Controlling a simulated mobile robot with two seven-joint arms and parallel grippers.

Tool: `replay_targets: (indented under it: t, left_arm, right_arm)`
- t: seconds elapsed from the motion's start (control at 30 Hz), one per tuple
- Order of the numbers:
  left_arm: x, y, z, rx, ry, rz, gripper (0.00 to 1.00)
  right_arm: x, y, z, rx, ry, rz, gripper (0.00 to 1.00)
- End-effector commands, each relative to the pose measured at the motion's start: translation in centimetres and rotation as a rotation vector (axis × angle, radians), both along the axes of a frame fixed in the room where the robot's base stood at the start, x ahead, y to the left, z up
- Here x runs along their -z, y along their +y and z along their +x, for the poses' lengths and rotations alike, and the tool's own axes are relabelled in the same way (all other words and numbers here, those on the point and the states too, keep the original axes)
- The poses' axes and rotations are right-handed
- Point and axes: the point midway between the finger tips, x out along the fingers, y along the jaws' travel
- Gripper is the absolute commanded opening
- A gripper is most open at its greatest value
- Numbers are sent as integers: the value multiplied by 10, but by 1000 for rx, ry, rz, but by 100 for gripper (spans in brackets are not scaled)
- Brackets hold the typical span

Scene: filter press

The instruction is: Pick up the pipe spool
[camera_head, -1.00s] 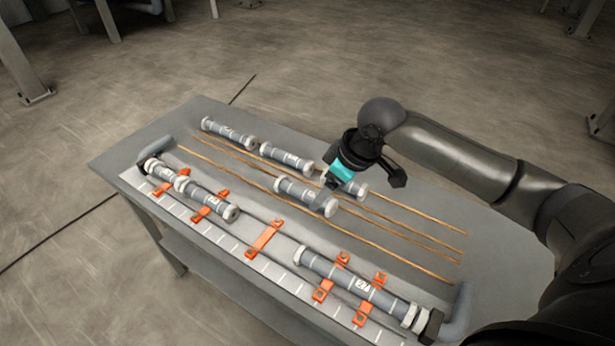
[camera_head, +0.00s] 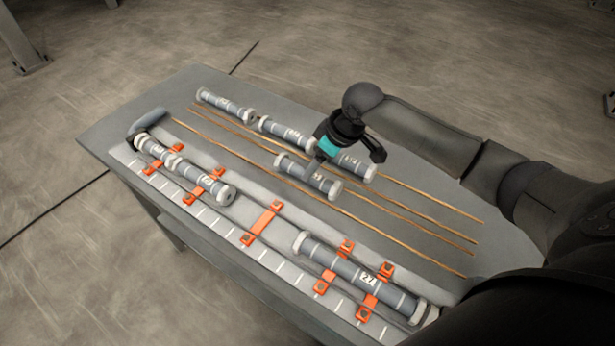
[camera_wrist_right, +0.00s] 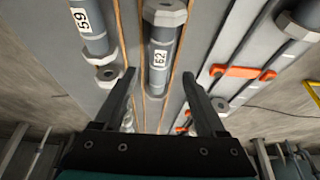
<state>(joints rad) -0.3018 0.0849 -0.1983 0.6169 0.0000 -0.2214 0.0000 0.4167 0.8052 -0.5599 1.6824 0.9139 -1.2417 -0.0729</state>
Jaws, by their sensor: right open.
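A grey pipe spool with pale flanged ends (camera_head: 327,185) lies on the table among the wooden rods. In the right wrist view, the same spool (camera_wrist_right: 162,55) with a number label runs between the two spread, empty fingers (camera_wrist_right: 159,75). I cannot tell how far the fingertips are above it. My left gripper is not in view.
Several similar spools (camera_head: 225,106) lie in a row behind. Long wooden rods (camera_head: 400,207) run along the table (camera_head: 190,85). At the front, spools (camera_head: 365,277) rest on a rail with orange brackets (camera_head: 262,222).

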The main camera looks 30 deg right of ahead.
Motion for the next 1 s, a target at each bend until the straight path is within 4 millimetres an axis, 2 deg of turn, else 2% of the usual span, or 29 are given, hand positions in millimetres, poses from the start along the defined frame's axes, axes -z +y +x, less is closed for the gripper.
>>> replay_targets:
  t: [0.1, 0.3, 0.63, 1.0]
  left_arm:
    - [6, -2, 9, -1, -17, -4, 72]
    - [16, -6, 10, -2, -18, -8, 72]
    - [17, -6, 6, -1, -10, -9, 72]
    - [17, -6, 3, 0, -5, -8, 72]
  right_arm:
    - [14, 3, 5, 1, 2, 2, 73]
    - [41, 9, 15, 1, 2, 1, 73]
    - [46, 10, 18, 0, 0, 0, 73]
    - [46, 10, 18, 1, 1, 0, 32]
